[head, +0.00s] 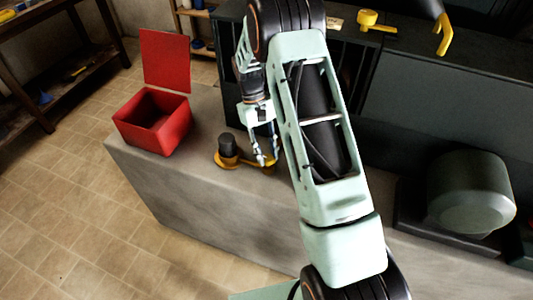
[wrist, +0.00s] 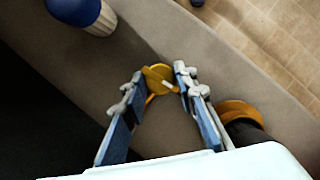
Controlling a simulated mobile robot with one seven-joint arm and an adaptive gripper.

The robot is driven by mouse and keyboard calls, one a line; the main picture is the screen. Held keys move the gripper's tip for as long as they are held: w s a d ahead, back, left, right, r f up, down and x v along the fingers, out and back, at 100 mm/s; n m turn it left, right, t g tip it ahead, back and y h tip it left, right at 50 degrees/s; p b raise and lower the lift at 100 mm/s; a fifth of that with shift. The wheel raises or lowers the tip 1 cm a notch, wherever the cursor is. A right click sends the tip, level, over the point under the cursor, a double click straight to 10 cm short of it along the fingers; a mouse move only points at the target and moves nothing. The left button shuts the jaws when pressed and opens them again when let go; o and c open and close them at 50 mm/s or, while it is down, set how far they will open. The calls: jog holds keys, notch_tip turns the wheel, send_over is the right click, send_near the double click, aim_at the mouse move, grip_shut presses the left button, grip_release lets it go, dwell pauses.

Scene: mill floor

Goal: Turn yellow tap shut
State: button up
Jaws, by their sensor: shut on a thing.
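The yellow tap (wrist: 158,76) shows in the wrist view between my fingertips, with a rounded yellow top and a small pale mark. In the head view only a bit of the tap's yellow (head: 262,161) shows low by my fingers. My gripper (head: 265,154) points down at the grey bench, its fingers closed on the tap from both sides. It also shows in the wrist view (wrist: 159,79). My fingers hide part of the tap, and how far it is turned cannot be told.
A black cylinder on a yellow-orange base (head: 228,152) stands close beside my gripper. An open red box (head: 155,120) sits left on the grey bench (head: 190,195). A blue-and-white object (wrist: 85,14) is at the wrist view's upper left. A grey drum (head: 470,190) is at right.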

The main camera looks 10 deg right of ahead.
aim_at(267, 156)
jog(key=shift+m, duration=0.5)
jog(key=shift+y, duration=0.3)
jog(key=o, duration=1.2)
jog(key=shift+c, duration=0.2)
notch_tip(267, 156, up, 10)
